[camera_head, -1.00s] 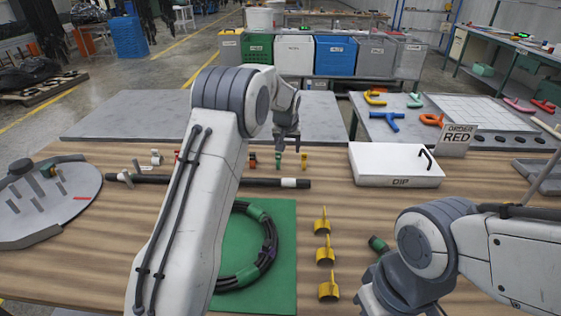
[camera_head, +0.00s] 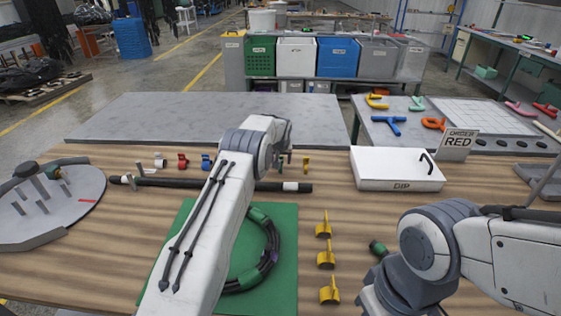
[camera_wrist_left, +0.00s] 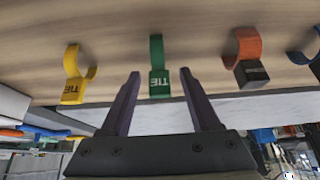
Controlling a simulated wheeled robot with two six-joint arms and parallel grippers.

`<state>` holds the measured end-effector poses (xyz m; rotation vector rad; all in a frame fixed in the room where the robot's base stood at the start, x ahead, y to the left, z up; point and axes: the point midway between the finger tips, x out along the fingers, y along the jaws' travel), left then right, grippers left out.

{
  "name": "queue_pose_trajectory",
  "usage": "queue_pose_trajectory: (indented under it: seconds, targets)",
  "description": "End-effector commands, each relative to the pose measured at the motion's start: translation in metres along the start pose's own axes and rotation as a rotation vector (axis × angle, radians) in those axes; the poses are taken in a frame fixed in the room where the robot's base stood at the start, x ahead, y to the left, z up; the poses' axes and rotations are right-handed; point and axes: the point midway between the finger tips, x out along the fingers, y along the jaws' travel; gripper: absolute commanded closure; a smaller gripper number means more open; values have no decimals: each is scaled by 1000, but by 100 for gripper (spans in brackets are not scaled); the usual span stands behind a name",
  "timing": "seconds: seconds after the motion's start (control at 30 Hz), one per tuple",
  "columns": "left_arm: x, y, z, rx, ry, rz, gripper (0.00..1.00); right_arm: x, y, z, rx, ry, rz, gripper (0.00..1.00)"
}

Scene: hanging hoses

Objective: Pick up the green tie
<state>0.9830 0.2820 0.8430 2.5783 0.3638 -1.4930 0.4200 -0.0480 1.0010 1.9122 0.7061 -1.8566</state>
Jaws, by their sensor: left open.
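The green tie (camera_wrist_left: 157,55) is a C-shaped band with a "TIE" label block, standing on the wooden table. In the left wrist view it is ahead of my left gripper (camera_wrist_left: 159,76), centred between the two open fingers and apart from both. In the head view my left gripper (camera_head: 284,160) is over the back of the table, small and partly hidden by its own arm; the green tie is mostly hidden there. My right arm is at the lower right, and its fingers cannot be made out.
A yellow tie (camera_wrist_left: 76,72) and an orange-red tie (camera_wrist_left: 248,55) flank the green one. A black hose (camera_head: 150,183) lies just in front. A coiled hose (camera_head: 268,250) lies on a green mat (camera_head: 285,290). The white DIP box (camera_head: 395,170) is to the right.

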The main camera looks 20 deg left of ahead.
Motion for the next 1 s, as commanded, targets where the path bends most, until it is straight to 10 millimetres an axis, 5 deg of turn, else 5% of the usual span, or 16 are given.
queue_pose_trajectory:
  seconds: [0.37,0.4,0.57,1.0]
  targets:
    - [11,0,0,0,0,0,38,-1,0,0,0,0,0,100]
    - [11,0,0,0,0,0,41,-1,0,0,0,0,0,100]
    - [11,0,0,0,0,0,100,-1,0,0,0,0,0,100]
    - [-1,-3,-7,-2,1,-1,100,-9,-1,0,0,0,0,100]
